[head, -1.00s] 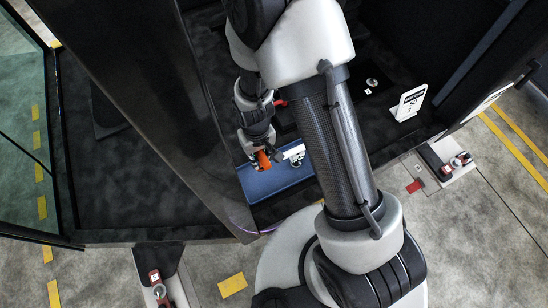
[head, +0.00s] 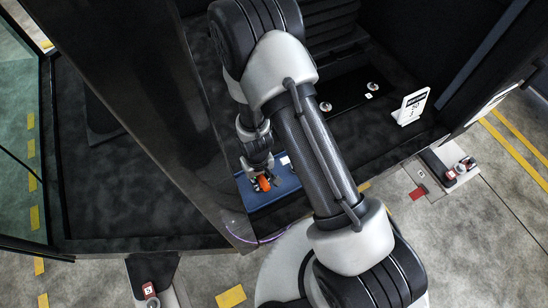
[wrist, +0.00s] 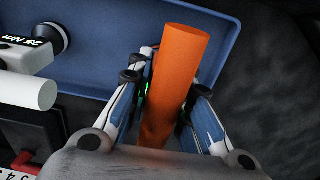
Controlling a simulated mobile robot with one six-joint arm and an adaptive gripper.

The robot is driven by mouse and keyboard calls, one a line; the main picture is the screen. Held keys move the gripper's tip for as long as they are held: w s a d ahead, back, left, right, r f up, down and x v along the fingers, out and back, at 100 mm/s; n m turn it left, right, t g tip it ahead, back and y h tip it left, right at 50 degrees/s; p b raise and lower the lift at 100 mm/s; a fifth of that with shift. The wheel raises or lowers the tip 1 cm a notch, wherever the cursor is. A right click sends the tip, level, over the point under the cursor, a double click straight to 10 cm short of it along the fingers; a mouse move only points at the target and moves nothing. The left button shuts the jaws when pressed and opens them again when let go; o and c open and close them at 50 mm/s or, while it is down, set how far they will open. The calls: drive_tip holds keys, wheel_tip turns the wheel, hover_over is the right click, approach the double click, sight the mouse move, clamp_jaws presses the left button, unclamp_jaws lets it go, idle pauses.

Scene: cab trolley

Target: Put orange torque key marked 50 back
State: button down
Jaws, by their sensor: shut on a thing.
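The orange torque key (wrist: 172,85) is a plain orange cylinder in the wrist view; no number shows on it. My gripper (wrist: 166,92) is shut on it, one finger on each side. The key lies over the blue tray (wrist: 120,22); whether it touches the tray floor I cannot tell. In the head view my gripper (head: 262,182) holds the orange key (head: 264,184) above the blue tray (head: 284,196), and my arm hides part of the tray.
A white tool marked 25 Nm (wrist: 25,55) lies left of the key in the wrist view. A black panel with silver knobs (head: 350,93) and a white sign (head: 412,106) are to the right in the head view. A dark wall (head: 150,110) stands left of the tray.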

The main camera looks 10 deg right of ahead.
drive_tip(key=shift+f, duration=0.2)
drive_tip(key=c, duration=1.5)
unclamp_jaws()
drive_tip(key=shift+o, duration=0.2)
